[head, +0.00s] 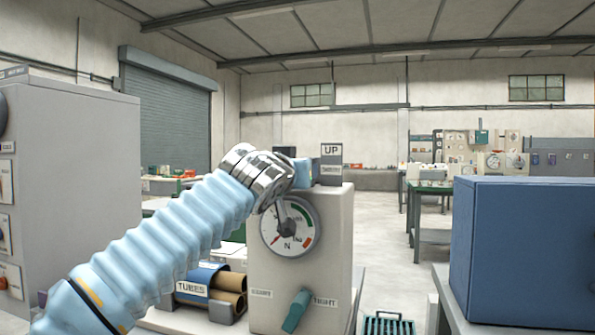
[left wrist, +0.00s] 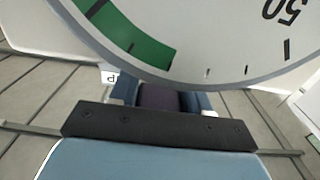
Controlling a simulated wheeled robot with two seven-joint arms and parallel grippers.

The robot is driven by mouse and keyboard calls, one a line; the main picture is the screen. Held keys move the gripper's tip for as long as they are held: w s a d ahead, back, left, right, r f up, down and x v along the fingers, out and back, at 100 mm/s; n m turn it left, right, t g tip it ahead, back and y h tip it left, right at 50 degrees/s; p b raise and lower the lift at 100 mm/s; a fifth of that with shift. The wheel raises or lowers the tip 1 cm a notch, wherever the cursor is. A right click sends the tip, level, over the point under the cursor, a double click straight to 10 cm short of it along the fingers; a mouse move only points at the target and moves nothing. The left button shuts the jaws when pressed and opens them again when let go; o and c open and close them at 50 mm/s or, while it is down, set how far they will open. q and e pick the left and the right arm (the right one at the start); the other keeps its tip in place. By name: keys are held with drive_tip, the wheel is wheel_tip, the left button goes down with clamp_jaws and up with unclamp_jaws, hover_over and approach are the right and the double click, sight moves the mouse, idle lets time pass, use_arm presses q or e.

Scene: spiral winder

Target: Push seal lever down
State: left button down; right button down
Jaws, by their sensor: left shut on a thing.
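My left gripper (left wrist: 162,98) reaches the top of a pale grey machine housing (head: 335,240) with its sleeved arm coming in from the left. In the left wrist view its two blue fingers are shut on a dark purplish piece (left wrist: 160,97), which looks like the seal lever's grip. Most of the lever is hidden by my gripper. A dark grey block (head: 331,173) with an UP sign (head: 332,150) stands on the housing just right of my gripper. A round dial (head: 288,226) is on the housing's front face below. My right gripper is not in view.
A teal knob (head: 296,311) sits low on the housing front. A blue box (head: 525,255) stands at right. A tall grey cabinet (head: 75,190) is at left. Cardboard tubes in a holder (head: 205,290) lie left of the housing. Open floor lies behind.

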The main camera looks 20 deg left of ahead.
use_arm(q)
drive_tip(key=shift+w+f, duration=0.15)
drive_tip(key=shift+f, duration=0.1)
idle(0.5)
drive_tip(key=c, duration=0.6)
unclamp_jaws()
drive_tip(key=shift+w, duration=0.15)
drive_tip(key=shift+r, duration=0.1)
drive_tip(key=s+b, duration=0.4)
drive_tip(key=s, duration=1)
drive_tip(key=shift+a, duration=0.2)
